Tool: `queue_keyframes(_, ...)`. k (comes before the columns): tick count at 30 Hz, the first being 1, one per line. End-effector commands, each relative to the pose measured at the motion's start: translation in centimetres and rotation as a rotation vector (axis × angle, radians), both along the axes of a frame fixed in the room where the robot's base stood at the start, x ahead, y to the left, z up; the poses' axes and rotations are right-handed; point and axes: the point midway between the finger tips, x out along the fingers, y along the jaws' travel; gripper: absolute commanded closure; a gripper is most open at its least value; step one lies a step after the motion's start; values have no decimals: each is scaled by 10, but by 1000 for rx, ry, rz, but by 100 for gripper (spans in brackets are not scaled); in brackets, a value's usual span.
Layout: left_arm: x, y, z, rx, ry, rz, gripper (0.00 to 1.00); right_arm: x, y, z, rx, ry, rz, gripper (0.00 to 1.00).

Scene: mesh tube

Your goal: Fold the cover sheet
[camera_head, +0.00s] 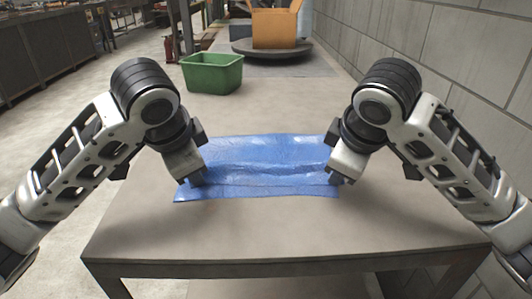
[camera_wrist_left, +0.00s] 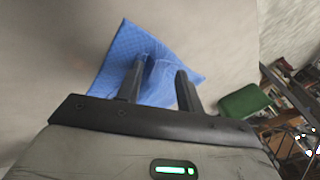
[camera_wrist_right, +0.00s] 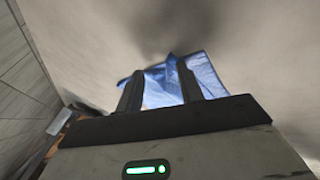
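The cover sheet (camera_head: 262,172) is a blue, crinkled sheet lying on the table, with a raised ripple running across its middle from left to right. My left gripper (camera_head: 197,181) is over its left side, and my right gripper (camera_head: 338,178) is at its right edge. In the left wrist view the fingers (camera_wrist_left: 160,68) stand apart with blue sheet (camera_wrist_left: 118,55) behind and between them. In the right wrist view the fingers (camera_wrist_right: 160,72) are also apart, with a lifted bit of sheet (camera_wrist_right: 203,72) close to one finger. Exact fingertip contact is unclear.
The grey table (camera_head: 290,235) is bare in front of the sheet and behind it. A green bin (camera_head: 212,74) stands on the floor beyond the table. An orange box (camera_head: 274,28) sits farther back. A block wall (camera_head: 455,75) runs along the right.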

Motion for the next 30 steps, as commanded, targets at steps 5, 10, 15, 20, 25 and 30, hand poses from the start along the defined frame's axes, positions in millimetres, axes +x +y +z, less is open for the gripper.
queue_keyframes(5,-8,-1,19,0,0,-5,60,-8,1,19,0,-1,4,60)
queue_keyframes(10,-22,0,43,4,-5,-4,60,-22,0,44,-4,-6,3,60)
queue_keyframes(15,-39,0,65,2,-4,-3,60,-39,0,65,-3,-5,3,60)
queue_keyframes(20,-54,0,82,1,-3,-4,60,-54,0,82,-1,-3,3,60)
queue_keyframes(25,-61,0,88,1,1,-1,60,-60,0,88,-1,1,1,60)
queue_keyframes(30,-61,-1,88,0,3,-1,60,-61,1,88,0,3,1,60)
